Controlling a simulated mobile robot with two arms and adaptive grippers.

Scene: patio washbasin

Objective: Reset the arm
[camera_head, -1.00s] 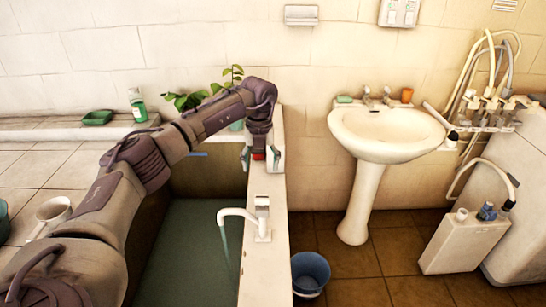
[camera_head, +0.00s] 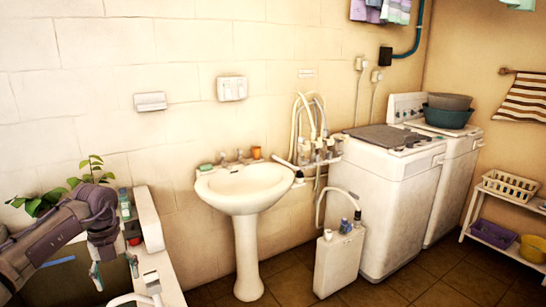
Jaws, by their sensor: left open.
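My left arm comes in at the lower left. Its gripper (camera_head: 115,271) points down with its two fingers apart, near the washbasin's ledge (camera_head: 158,262) by the faucet (camera_head: 140,298). No held thing shows between the fingers. My right gripper is not in view.
A white pedestal sink (camera_head: 245,186) stands against the wall, with soap and an orange cup (camera_head: 256,153) on it. A white canister (camera_head: 338,262) stands on the floor beside the washing machines (camera_head: 385,205). A white shelf (camera_head: 503,215) holds baskets at the right. Brown floor lies open in front.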

